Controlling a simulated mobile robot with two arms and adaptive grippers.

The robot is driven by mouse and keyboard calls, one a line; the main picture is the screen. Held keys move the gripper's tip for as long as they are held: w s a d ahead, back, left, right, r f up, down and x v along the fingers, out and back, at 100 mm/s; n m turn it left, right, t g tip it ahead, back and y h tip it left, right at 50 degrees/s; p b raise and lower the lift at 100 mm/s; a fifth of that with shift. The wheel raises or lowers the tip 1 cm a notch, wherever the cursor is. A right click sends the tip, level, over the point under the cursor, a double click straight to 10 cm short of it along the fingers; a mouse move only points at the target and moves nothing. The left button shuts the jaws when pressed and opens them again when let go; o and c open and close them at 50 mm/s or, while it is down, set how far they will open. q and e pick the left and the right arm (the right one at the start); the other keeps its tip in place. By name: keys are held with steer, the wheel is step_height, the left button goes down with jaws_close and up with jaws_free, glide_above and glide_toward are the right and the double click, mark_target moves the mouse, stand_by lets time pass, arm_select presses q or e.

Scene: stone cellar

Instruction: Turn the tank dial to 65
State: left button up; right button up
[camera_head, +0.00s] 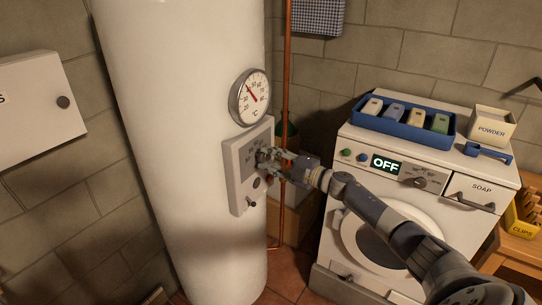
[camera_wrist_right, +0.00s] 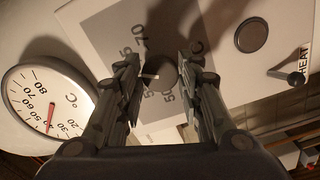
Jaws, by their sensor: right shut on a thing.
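The tank dial (camera_wrist_right: 160,75) is a dark round knob on the grey scale plate of a white control box (camera_head: 232,167) on the tank (camera_head: 182,120). My right gripper (camera_head: 268,160) is at the box front and shut on the dial. In the wrist view the fingers of my right gripper (camera_wrist_right: 165,85) stand on both sides of the knob. A small pale mark shows on the knob. Parts of the scale numbers are hidden by the fingers, so I cannot tell the exact setting. My left gripper is not in view.
A round thermometer (camera_head: 249,97) with a red needle sits above the box. A round button (camera_wrist_right: 251,35) and a lever marked HEAT (camera_wrist_right: 296,77) are beside the dial. A copper pipe (camera_head: 286,75) and a washing machine (camera_head: 410,180) stand to the right.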

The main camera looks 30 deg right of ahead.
steer(key=shift+m+p, duration=0.3)
steer(key=shift+m, duration=0.6)
steer(key=o, duration=1.1)
steer(key=shift+d+f, duration=0.1)
steer(key=shift+c, duration=0.2)
steer(key=shift+s, duration=0.1)
steer(key=shift+s+d, duration=0.1)
steer(key=shift+s, duration=0.25)
steer(key=v, duration=1.1)
steer(key=shift+d, duration=0.1)
